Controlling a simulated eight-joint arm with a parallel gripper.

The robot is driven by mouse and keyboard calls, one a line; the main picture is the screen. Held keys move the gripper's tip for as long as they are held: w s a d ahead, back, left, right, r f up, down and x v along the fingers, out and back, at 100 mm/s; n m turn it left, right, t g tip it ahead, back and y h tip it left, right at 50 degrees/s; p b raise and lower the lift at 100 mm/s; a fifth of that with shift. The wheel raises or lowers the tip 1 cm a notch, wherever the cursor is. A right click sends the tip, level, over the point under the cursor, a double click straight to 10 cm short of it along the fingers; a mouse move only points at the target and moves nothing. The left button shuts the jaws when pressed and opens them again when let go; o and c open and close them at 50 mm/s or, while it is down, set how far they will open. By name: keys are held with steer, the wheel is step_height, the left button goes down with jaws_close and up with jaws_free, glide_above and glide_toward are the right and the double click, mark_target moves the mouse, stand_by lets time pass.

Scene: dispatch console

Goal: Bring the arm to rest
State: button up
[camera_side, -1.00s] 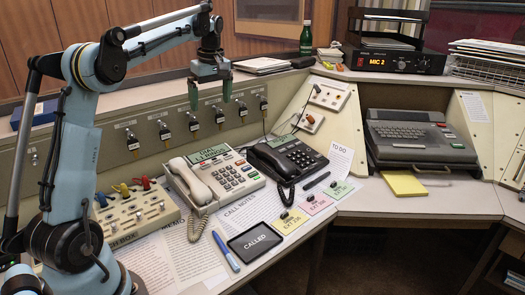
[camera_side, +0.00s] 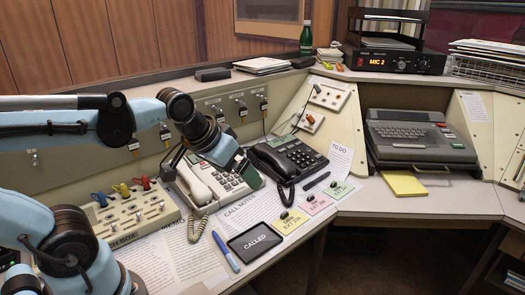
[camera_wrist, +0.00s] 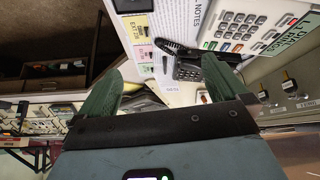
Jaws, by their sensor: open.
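My gripper (camera_side: 218,166) is open and empty, in front of and partly covering the beige desk phone (camera_side: 232,190) in the side view. One green finger shows near the black phone (camera_side: 290,158). I cannot tell whether it touches either phone. In the wrist view the two green fingers of my gripper (camera_wrist: 160,88) are wide apart with nothing held between them. Beyond them are the black phone (camera_wrist: 188,68), upside down, and the beige phone (camera_wrist: 238,25).
The switch box (camera_side: 135,212) with coloured clips lies at the left, close to my arm. A tablet reading CALLED (camera_side: 255,242), a blue pen (camera_side: 226,252) and coloured cards (camera_side: 290,221) lie along the front edge. A typewriter-like unit (camera_side: 420,138) stands at the right.

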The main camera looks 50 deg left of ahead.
steer(key=shift+s+d+f+m+t, duration=0.3)
steer(key=shift+s+d+f+m, duration=0.65)
steer(key=shift+f, duration=0.25)
steer(key=w+a+r+n+g, duration=0.2)
steer(key=w+a+r+n, duration=0.1)
steer(key=a+n, duration=0.4)
steer(key=w+a+r+n+g+y, duration=0.1)
steer(key=w+a+r+n+g, duration=0.15)
steer(key=a+n, duration=0.45)
steer(key=w+a+r+n+g, duration=0.2)
steer(key=a+r+n+g, duration=0.15)
steer(key=a, duration=0.65)
step_height(320, 180, down, 10)
steer(key=a, duration=0.1)
steer(key=shift+w+a+n+t, duration=0.15)
steer(key=shift+n+t, duration=0.15)
steer(key=shift+t, duration=0.1)
